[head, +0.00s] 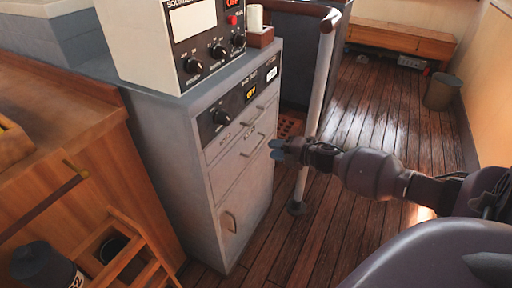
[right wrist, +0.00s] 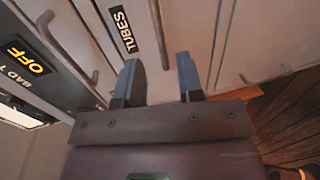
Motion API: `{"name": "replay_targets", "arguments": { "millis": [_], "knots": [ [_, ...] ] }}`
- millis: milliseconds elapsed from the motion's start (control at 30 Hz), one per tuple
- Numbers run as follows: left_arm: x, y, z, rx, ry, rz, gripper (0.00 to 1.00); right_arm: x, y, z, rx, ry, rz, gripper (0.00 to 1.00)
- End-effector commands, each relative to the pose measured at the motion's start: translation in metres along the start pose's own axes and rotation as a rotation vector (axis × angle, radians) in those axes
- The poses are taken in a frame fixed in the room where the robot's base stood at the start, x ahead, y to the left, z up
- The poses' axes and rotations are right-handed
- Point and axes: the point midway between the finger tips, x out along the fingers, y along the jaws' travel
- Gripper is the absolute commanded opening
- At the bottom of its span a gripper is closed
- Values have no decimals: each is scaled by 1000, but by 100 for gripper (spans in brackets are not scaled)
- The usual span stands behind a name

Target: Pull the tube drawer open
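The tube drawer (right wrist: 180,22) is in the front of the grey cabinet (head: 185,155), and its black TUBES label (right wrist: 123,30) shows in the right wrist view. The drawer front looks flush with the cabinet. A pale bar handle (right wrist: 157,18) lies beside the label, ahead of the gap between my fingers. My right gripper (head: 277,150) is at the right of the cabinet front, close to the handles. In the right wrist view its two fingers (right wrist: 159,80) are apart with nothing between the tips. My left gripper is not in view.
Another handle (right wrist: 60,38) is near the OFF panel (right wrist: 28,60). A lower door handle (head: 230,222) is below. A white pole (head: 317,100) stands just behind my right gripper. A wooden counter (head: 60,120) is left of the cabinet. The plank floor at right is mostly clear.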

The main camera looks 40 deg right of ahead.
Motion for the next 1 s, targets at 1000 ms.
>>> {"name": "replay_targets", "arguments": {
  "millis": [1000],
  "knots": [
    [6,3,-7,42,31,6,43,68,-1,0,2,-2,-1,19]
  ]
}}
